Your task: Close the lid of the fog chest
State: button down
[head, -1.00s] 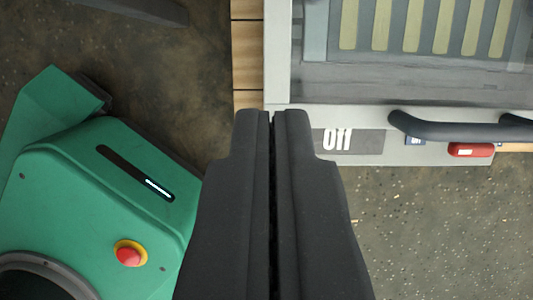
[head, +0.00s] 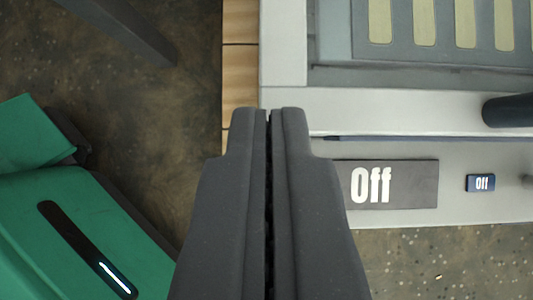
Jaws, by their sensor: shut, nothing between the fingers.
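The fog chest (head: 450,215) is a pale grey box at the right, with a dark "Off" panel (head: 410,185) on its front part. Its lid (head: 400,105) has a pale frame around a window, through which yellowish slats (head: 425,22) show. A thin dark line runs between the lid's front edge and the panel strip; I cannot tell how far the lid is raised. The dark lid handle (head: 510,110) is cut off at the right edge. My gripper (head: 268,112) is shut and empty, its tips overlapping the chest's front left corner in the picture. Contact cannot be told.
Wooden planks (head: 240,75) border the chest's left side. A green machine (head: 90,230) stands at the lower left, and a dark beam (head: 125,30) at the upper left. Speckled floor (head: 440,260) shows at the lower right.

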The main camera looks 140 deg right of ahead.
jog(key=shift+d+f+t+y, duration=0.1)
jog(key=shift+f+t+y, duration=0.2)
jog(key=shift+f, duration=0.3)
jog(key=shift+s, duration=0.1)
